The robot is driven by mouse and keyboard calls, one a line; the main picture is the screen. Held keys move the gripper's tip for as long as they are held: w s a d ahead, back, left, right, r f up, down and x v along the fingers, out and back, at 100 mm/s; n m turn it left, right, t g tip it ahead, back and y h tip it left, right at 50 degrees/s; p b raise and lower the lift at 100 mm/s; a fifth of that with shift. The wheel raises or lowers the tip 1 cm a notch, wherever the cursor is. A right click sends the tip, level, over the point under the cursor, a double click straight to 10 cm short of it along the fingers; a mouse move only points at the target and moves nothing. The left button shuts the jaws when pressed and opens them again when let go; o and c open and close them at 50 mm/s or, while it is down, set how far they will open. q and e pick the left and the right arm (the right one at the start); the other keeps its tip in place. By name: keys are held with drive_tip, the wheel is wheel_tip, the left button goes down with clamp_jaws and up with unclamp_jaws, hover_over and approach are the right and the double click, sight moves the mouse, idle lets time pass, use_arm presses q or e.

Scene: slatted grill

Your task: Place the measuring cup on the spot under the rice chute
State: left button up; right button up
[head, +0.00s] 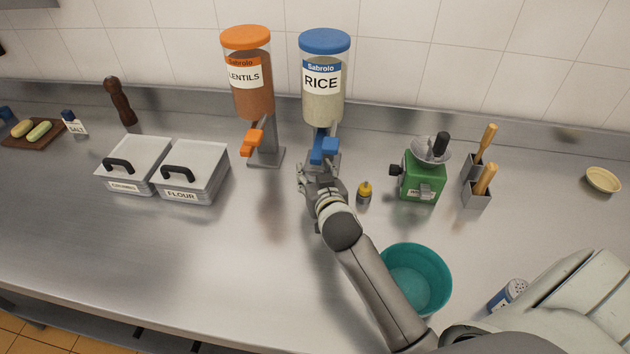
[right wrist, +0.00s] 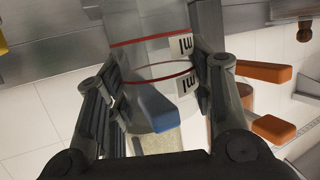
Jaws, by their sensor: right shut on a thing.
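The rice dispenser (head: 322,103) stands at the back of the counter, with a blue lid, a "RICE" label and a blue chute (head: 325,149). My right gripper (head: 308,177) is just below and in front of that chute. In the right wrist view, my right gripper (right wrist: 157,65) is shut on a clear measuring cup (right wrist: 185,46) with red lines and "ml" marks. The blue chute (right wrist: 153,107) shows through or beside the cup there. In the head view my gripper hides most of the cup and the spot under the chute. My left gripper is out of view.
The lentil dispenser (head: 253,90) with an orange chute (head: 253,141) stands left of the rice. A small yellow-topped bottle (head: 364,194), a green grinder (head: 422,178) and a teal bowl (head: 415,278) are to the right. Two lidded bins (head: 192,172) are left. The front middle counter is clear.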

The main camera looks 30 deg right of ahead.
wheel_tip(320, 180, down, 3)
drive_tip(key=shift+r+p, duration=0.1)
drive_tip(key=shift+p, duration=0.2)
drive_tip(key=shift+f, duration=0.35)
drive_tip(key=shift+f, duration=0.15)
drive_tip(key=o, duration=1)
drive_tip(key=shift+s+a+r, duration=0.1)
drive_tip(key=shift+s+r, duration=0.05)
drive_tip(key=shift+r, duration=0.05)
drive_tip(key=b+v, duration=0.2)
drive_tip(key=v, duration=0.8)
drive_tip(key=shift+s, duration=0.15)
drive_tip(key=shift+v, duration=0.75)
